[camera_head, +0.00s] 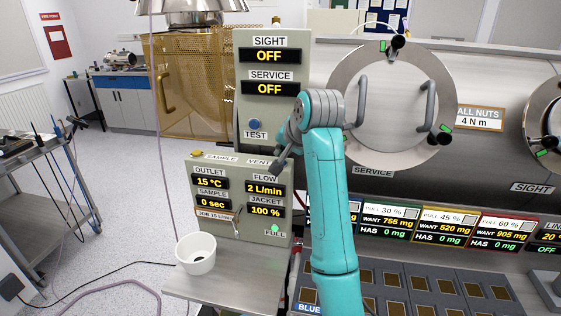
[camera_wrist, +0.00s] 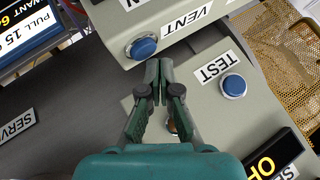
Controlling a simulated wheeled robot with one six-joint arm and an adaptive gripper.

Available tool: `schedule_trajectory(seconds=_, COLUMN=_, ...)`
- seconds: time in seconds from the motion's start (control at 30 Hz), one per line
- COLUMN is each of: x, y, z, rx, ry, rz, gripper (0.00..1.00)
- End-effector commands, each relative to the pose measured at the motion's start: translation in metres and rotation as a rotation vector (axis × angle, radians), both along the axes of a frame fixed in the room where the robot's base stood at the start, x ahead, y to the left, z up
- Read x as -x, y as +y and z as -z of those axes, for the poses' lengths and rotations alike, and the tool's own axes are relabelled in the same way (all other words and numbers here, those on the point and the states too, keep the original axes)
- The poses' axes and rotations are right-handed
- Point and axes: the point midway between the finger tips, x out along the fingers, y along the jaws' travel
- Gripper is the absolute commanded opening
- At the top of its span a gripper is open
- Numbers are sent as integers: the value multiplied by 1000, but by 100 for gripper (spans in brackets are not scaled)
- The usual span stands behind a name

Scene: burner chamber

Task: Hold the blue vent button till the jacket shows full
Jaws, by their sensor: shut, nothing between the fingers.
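The blue vent button (camera_wrist: 143,46) sits beside the VENT label in the wrist view. In the head view my gripper covers it. My gripper (camera_wrist: 159,64) is shut and empty, its fingertips just beside the button's rim; I cannot tell whether they touch it. In the head view my gripper (camera_head: 276,172) is at the top of the lower panel, by the VENT label. The jacket display (camera_head: 266,211) reads 100 %, and the green FULL lamp (camera_head: 275,229) below it is lit.
The blue TEST button (camera_wrist: 233,86) is on the neighbouring panel, near my gripper; it also shows in the head view (camera_head: 254,125). The flow display (camera_head: 268,189) reads 2 L/min. A white cup (camera_head: 196,254) stands on the shelf below the panel.

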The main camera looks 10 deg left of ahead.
Motion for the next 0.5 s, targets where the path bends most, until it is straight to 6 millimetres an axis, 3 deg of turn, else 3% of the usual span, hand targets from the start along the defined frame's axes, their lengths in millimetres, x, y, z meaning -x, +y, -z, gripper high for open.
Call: schedule_trajectory(seconds=0.5, x=0, y=0, z=-8, rx=-1, ry=-1, rz=0, gripper=0)
